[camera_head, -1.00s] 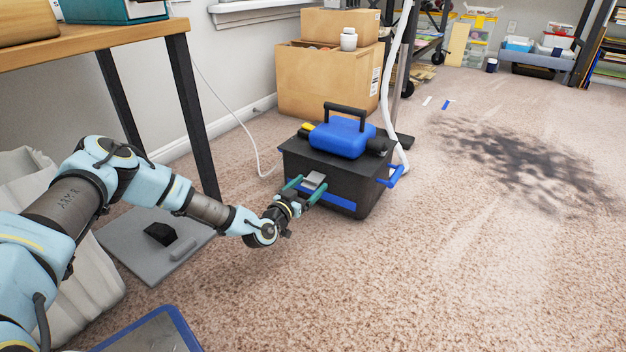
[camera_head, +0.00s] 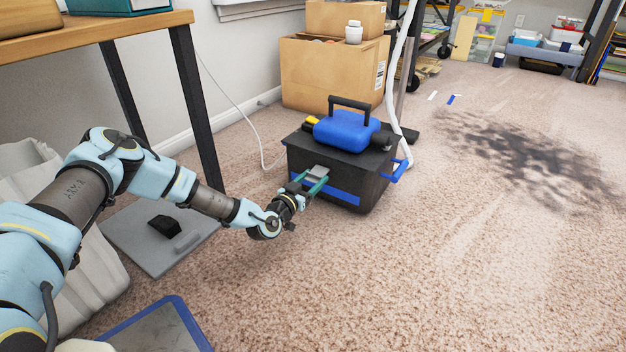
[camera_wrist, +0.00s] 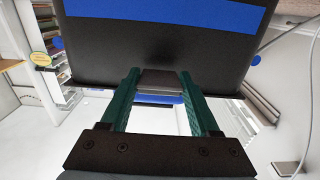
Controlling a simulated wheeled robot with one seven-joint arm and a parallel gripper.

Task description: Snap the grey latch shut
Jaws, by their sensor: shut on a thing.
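The grey latch (camera_head: 317,172) is at the upper front edge of a black toolbox (camera_head: 340,165) with a blue band. It stands out from the box's front rather than lying flat. My gripper (camera_head: 309,183) is in front of the box, its two green fingers closed on the latch's sides. In the wrist view my gripper (camera_wrist: 160,92) has a finger on each side of the latch (camera_wrist: 160,80), against the black box front (camera_wrist: 160,50). The fingers hide part of the latch in the head view.
A blue case (camera_head: 345,131) with a black handle lies on the box lid. Cardboard boxes (camera_head: 330,75) stand behind it. A table leg (camera_head: 197,105) and a grey plate (camera_head: 150,240) are at the left.

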